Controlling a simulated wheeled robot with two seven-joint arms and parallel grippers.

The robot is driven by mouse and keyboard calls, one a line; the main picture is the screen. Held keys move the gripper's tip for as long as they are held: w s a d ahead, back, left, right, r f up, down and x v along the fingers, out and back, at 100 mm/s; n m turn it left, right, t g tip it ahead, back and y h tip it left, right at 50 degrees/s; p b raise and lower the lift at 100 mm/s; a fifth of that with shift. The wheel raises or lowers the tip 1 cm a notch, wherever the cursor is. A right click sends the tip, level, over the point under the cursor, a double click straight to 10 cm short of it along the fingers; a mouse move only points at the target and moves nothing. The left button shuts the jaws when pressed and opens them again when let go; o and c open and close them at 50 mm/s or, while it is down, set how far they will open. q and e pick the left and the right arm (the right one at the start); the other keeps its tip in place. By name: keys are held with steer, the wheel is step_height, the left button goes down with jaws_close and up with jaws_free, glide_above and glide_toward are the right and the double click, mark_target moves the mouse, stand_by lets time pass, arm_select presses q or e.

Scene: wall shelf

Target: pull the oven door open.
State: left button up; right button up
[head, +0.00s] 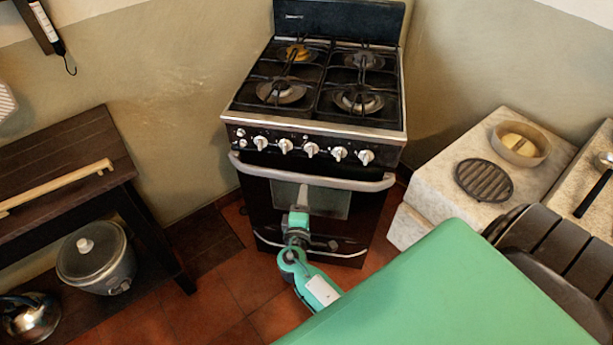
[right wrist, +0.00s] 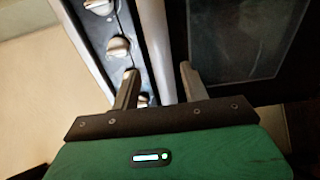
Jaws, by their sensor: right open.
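The black oven door (head: 262,203) with a glass window is on the front of the stove and looks shut in the head view. Its curved silver handle (head: 250,172) runs across the top of the door, below the row of knobs. My right gripper (head: 301,192) is in front of the door, just below the middle of the handle. In the right wrist view the handle bar (right wrist: 155,45) lies between the two open fingers of the right gripper (right wrist: 159,85). I cannot tell whether either finger touches it. My left gripper is not in view.
The stove top (head: 322,85) has several burners, with knobs (head: 285,146) along its front. A dark wooden bench (head: 75,165) stands at left with a pot (head: 95,262) below it. A stone counter (head: 468,150) is at right. Tiled floor (head: 215,285) shows before the stove.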

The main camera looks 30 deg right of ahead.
mark_target(306, 180)
steer(key=p+x, duration=0.1)
steer(key=x, duration=0.6)
steer(key=shift+w, duration=0.15)
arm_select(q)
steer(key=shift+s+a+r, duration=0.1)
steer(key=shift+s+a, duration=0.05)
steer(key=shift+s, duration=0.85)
arm_select(e)
steer(key=shift+w+d, duration=0.25)
steer(key=shift+d, duration=0.05)
steer(key=shift+c, duration=0.3)
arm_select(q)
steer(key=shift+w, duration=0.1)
arm_select(e)
steer(key=shift+f, duration=0.1)
jaws_close()
